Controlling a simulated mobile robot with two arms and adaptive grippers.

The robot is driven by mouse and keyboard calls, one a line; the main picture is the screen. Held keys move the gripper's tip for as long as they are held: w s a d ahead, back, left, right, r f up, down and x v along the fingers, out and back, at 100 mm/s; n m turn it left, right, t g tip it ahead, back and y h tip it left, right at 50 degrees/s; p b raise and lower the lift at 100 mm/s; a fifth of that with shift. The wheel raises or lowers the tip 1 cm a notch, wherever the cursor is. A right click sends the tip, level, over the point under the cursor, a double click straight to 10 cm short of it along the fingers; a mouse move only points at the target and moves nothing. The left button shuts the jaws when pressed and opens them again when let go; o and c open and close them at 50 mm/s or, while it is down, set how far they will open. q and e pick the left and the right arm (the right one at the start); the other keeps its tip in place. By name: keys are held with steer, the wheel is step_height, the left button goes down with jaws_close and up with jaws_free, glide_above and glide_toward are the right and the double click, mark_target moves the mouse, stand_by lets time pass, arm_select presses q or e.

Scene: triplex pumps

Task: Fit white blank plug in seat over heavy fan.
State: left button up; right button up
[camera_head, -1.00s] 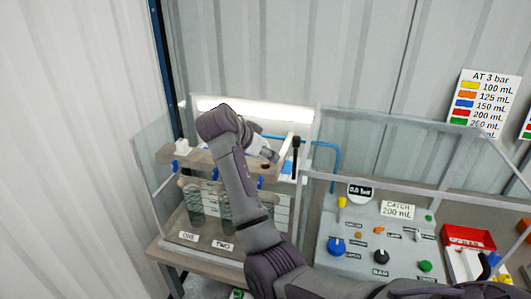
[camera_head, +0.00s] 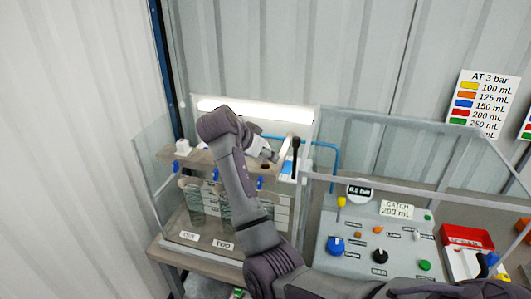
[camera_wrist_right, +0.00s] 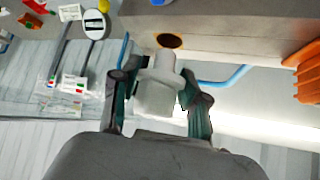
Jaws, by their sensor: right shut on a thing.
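My right gripper (camera_wrist_right: 158,98) is shut on the white blank plug (camera_wrist_right: 157,85), whose narrower end points toward a brown ledge (camera_wrist_right: 225,18). A dark round seat hole (camera_wrist_right: 169,41) in that ledge lies just beyond the plug, and the plug appears apart from it. In the head view my right gripper (camera_head: 267,153) is over the right part of the ledge (camera_head: 200,160), close to a dark hole (camera_head: 265,166). Fan-like sprays (camera_head: 208,198) show under the ledge; my right arm hides part of that area. My left gripper is not in view.
Clear panels (camera_head: 150,195) enclose the ledge. A blue hose (camera_head: 335,160) runs behind on the right. A white fitting (camera_head: 182,146) stands at the ledge's left end. A knob panel (camera_head: 350,250) and a red tray (camera_head: 467,236) are to the right.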

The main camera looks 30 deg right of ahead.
stand_by(0.7)
steer(key=shift+f, duration=1)
steer(key=o, duration=1.2)
steer(key=shift+f, duration=0.1)
steer(key=v, duration=1.2)
steer(key=shift+w+a, duration=0.1)
